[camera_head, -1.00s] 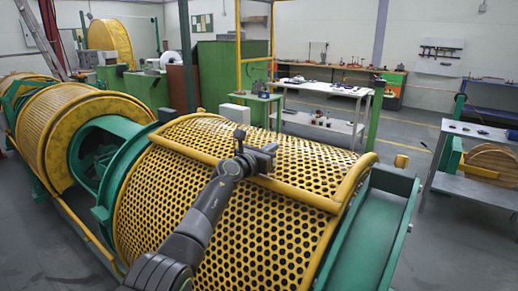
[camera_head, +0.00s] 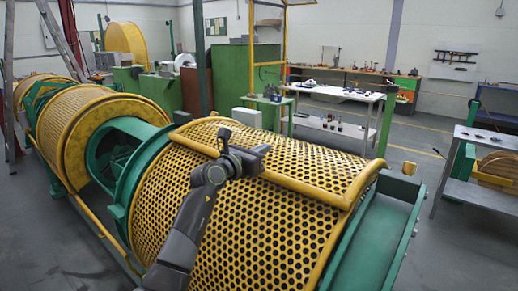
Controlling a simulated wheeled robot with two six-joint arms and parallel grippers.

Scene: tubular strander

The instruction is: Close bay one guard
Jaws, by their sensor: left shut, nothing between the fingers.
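The bay one guard (camera_head: 255,215) is a yellow perforated curved cover on the nearest section of the green strander. It lies over the drum, with a yellow frame bar (camera_head: 285,185) running across its upper part. My left gripper (camera_head: 262,152) is shut and empty, at the upper part of the guard by the bar. I cannot tell whether it touches the bar. My left arm crosses in front of the guard and hides part of it. My right gripper is not in view.
More yellow guarded sections (camera_head: 85,130) of the strander stretch back to the left. A green end frame (camera_head: 375,235) stands at the near right. A white table (camera_head: 335,92) and a grey workbench (camera_head: 478,195) stand beyond. Grey floor is free on the right.

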